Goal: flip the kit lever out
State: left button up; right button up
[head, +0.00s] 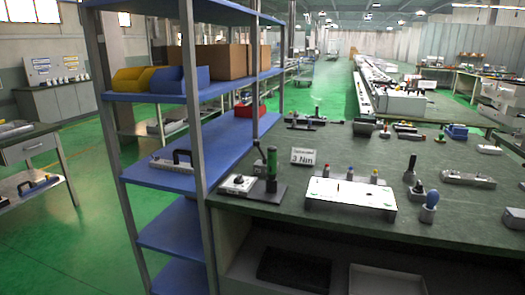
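On the green-topped workbench (440,222), a dark base plate (264,196) carries a white block (238,183) and an upright black-and-green post (271,170). A thin dark lever-like arm with a rounded end (258,146) leans up and left beside the post. I cannot tell for sure whether this is the kit lever, or how it is joined. A white fixture (350,199) stands just right of it on the bench, with small red, yellow and blue-topped pieces (348,172) behind. Neither of my grippers shows in the head view.
A blue shelf rack (190,182) stands close on the left, its metal post near the bench's left end. A white sign (303,158) reading 3 Nm stands behind the fixture. Open green floor (90,245) lies at left.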

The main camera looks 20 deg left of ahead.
aim_at(256, 143)
jog(key=i+j, duration=0.1)
jog(key=j, duration=0.35)
jog(key=i+j+u, duration=0.1)
jog(key=j, duration=0.3)
jog(key=i+j, duration=0.15)
jog(key=j, duration=0.25)
jog(key=i+j+u, duration=0.1)
jog(key=j, duration=0.35)
jog(key=i+j, duration=0.15)
jog(key=j, duration=0.25)
jog(key=i+j+u, duration=0.1)
jog(key=j, duration=0.3)
jog(key=i+j, duration=0.2)
jog(key=j, duration=0.2)
jog(key=i+j+u, duration=0.1)
jog(key=j, duration=0.3)
jog(key=i, duration=0.05)
